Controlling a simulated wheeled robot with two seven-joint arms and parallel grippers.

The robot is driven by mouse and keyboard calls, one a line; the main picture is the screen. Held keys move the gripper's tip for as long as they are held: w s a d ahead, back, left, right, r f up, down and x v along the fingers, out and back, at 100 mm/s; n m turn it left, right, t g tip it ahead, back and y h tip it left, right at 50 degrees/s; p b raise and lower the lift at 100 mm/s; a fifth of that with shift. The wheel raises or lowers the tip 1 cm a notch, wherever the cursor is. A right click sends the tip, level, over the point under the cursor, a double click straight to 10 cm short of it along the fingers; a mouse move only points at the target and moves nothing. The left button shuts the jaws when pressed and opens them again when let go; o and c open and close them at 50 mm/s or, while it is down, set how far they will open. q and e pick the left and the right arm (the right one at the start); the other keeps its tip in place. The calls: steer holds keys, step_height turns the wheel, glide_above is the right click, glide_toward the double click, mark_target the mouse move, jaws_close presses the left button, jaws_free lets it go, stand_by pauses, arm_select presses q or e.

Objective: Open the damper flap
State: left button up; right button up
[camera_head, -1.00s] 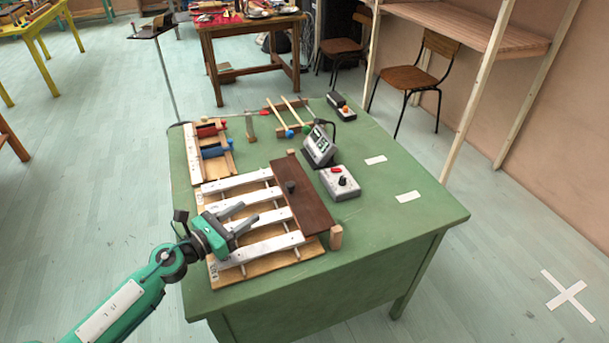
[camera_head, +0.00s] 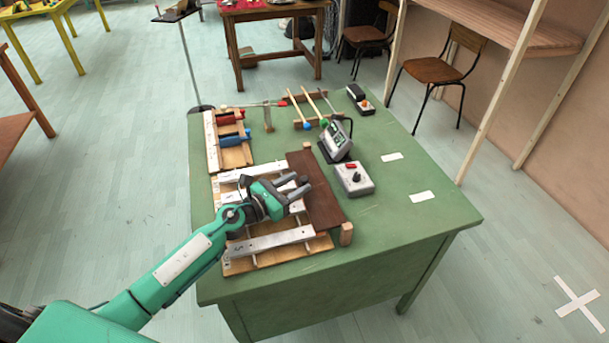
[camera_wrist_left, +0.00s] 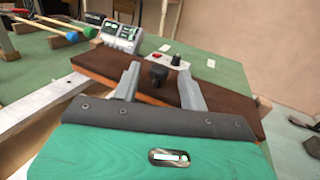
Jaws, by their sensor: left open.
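The damper flap (camera_head: 326,211) is a dark brown board on the green table. It lies over the right ends of the white metal bars (camera_head: 270,242) of a wooden bar instrument. The flap also shows in the left wrist view (camera_wrist_left: 228,106), with a dark knob (camera_wrist_left: 158,75) standing on it. My left gripper (camera_head: 298,187) is open over the flap. In the left wrist view its two fingers (camera_wrist_left: 160,80) stand on either side of the knob. I cannot tell whether they touch it. In the head view the gripper largely hides the knob. My right gripper is out of view.
A grey box with a red button (camera_head: 354,179) and a tilted meter (camera_head: 336,141) stand behind the flap. A wooden frame with red and blue cylinders (camera_head: 230,138) and mallets (camera_head: 312,105) lie farther back. A wooden post (camera_head: 346,234) stands at the flap's front end.

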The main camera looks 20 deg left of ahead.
mark_target(301, 181)
arm_select(q)
steer(key=shift+x, duration=1.8)
jaws_close()
